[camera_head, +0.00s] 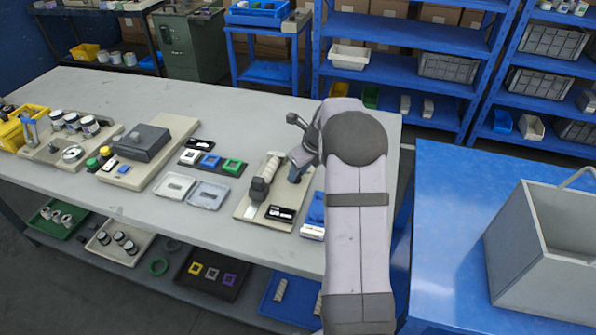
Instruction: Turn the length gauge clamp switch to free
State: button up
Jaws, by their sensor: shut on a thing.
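The length gauge appears to be the fixture on a beige board (246,206) near the right end of the grey table. It carries a cream roll-like part (272,166), a dark grey block (259,189) and a black label plate (281,213). My gripper (294,178) reaches down over the right side of this board, beside the roll. It is shut on a small part there, which appears to be the clamp switch. The fingers and wrist hide most of that part, so its setting cannot be read.
A blue-and-white item (313,229) lies close to the right of the board. Two pale trays (208,195) and a dark strip with coloured squares (211,163) lie to the left. A grey machine block (139,142) stands farther left. A grey bin (545,250) stands on the blue table.

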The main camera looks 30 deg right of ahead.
jog(key=shift+r, duration=0.1)
jog(key=n+p, duration=0.1)
jog(key=n+y+p, duration=0.1)
jog(key=n, duration=0.1)
jog(key=shift+w+d+r+g+p, duration=0.1)
jog(key=shift+d+g+p, duration=0.05)
jog(key=shift+g+p, duration=0.2)
jog(key=n+y+p, duration=0.1)
jog(key=n+p, duration=0.1)
jog(key=shift+w+n, duration=0.1)
jog(key=shift+n, duration=0.3)
jog(key=n+g+p, duration=0.1)
jog(key=n, duration=0.1)
jog(key=shift+w+d+n+y, duration=0.1)
jog(key=shift+d+n+y, duration=0.05)
jog(key=shift+n+y, duration=0.2)
jog(key=shift+w+f+n+g+y+p, duration=0.15)
jog(key=shift+n+g+p, duration=0.15)
jog(key=shift+n, duration=0.45)
jog(key=shift+s+f+n+g+y+p, duration=0.15)
jog(key=shift+n+g, duration=0.2)
jog(key=shift+n, duration=0.35)
jog(key=shift+w+r, duration=0.1)
jog(key=o, duration=1)
jog(key=shift+o, duration=0.2)
jog(key=shift+r, duration=0.1)
